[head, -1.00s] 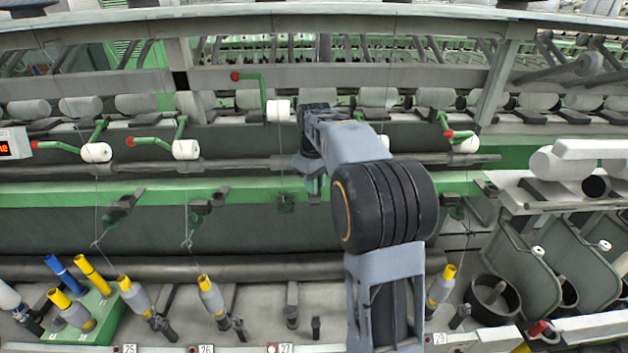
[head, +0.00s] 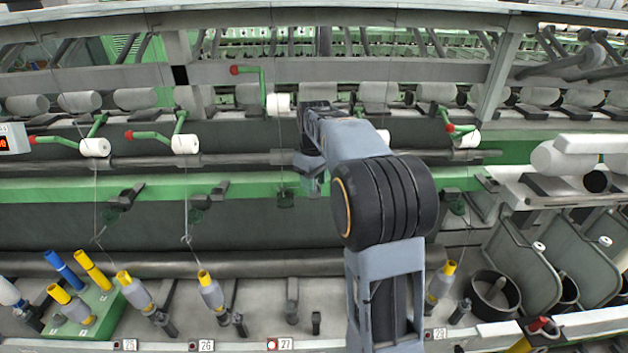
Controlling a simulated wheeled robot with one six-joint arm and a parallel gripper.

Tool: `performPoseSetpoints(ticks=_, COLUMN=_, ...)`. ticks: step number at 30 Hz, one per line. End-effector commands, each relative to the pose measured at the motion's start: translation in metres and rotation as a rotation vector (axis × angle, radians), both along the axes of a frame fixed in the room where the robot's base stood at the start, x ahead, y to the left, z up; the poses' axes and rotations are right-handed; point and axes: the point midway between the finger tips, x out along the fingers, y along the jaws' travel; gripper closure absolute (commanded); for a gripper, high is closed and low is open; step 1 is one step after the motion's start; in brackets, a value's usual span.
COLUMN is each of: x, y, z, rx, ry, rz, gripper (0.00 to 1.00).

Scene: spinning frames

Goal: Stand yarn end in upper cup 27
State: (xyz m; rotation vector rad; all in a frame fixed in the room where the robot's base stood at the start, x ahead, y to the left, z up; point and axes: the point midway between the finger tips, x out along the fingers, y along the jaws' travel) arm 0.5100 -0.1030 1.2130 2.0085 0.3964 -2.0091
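Place 27 is marked by its number label (head: 286,345) at the front edge. Above it, a green arm with a red knob (head: 235,70) is raised and carries a white roller (head: 278,103). A faint thread seems to run down from the roller toward a small dark green holder (head: 285,198), which may be the upper cup; I cannot be sure. The yarn end is too thin to make out. My gripper (head: 312,184) is just right of that thread and above the holder, partly hidden by my own arm. Its fingers and any yarn in them cannot be made out.
Yellow-tipped bobbins stand at places 25 (head: 135,292) and 26 (head: 210,292), with threads rising from them. A green block (head: 100,303) with blue and yellow tubes is at the left. Dark round cans (head: 494,296) stand at the right. No bobbin shows at place 27.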

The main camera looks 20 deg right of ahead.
Motion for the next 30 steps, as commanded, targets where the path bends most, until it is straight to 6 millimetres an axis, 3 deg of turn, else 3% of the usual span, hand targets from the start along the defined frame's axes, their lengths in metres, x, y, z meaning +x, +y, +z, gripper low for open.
performPoseSetpoints(ticks=8, x=0.0, y=0.0, z=0.001, rx=0.0, ry=0.0, rz=0.0, gripper=0.53)
performPoseSetpoints(ticks=13, x=0.001, y=0.0, z=0.013, rx=-0.001, ry=-0.004, rz=0.0, gripper=0.53)
performPoseSetpoints(ticks=30, x=0.001, y=0.0, z=0.118, rx=-0.001, ry=-0.001, rz=0.0, gripper=0.53)
